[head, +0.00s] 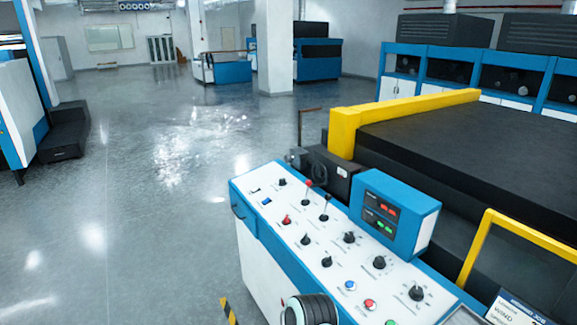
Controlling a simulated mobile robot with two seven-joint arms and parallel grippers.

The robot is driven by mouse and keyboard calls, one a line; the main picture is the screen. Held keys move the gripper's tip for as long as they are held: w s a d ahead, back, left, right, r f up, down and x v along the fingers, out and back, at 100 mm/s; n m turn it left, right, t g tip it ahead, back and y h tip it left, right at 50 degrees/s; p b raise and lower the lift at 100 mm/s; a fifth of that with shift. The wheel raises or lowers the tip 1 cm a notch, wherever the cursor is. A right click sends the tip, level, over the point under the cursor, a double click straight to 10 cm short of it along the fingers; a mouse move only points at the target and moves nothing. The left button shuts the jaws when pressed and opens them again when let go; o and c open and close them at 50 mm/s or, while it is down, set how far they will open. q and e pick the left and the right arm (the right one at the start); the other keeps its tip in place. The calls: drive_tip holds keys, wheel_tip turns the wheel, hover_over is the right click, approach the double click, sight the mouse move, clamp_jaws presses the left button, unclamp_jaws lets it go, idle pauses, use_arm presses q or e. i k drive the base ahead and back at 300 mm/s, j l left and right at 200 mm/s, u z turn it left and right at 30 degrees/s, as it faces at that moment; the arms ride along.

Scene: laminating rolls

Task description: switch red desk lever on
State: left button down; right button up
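The control desk (262,210) has a white sloped top and blue sides, and stands right of the middle. A lever with a red ball knob (308,184) rises from its upper part, its thin stem standing nearly upright from a dark base. A similar lever with a black knob (327,198) stands just right of it. A small red switch (287,219) sits lower left on the panel. Neither of my grippers shows. A black and white rounded part at the bottom edge, probably of my arm, hides a little of the desk's near side.
Several black rotary knobs (349,238) and coloured push buttons (370,304) cover the panel. A blue display box (398,215) stands on its right side. A large black machine bed (460,140) with yellow rails (345,130) lies behind. The grey floor (140,220) at left is clear.

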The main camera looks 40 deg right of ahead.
sight(308, 183)
drive_tip(key=i+j, duration=0.1)
drive_tip(key=i, duration=3.45)
drive_tip(key=l+z, duration=0.1)
drive_tip(key=z, duration=4.2)
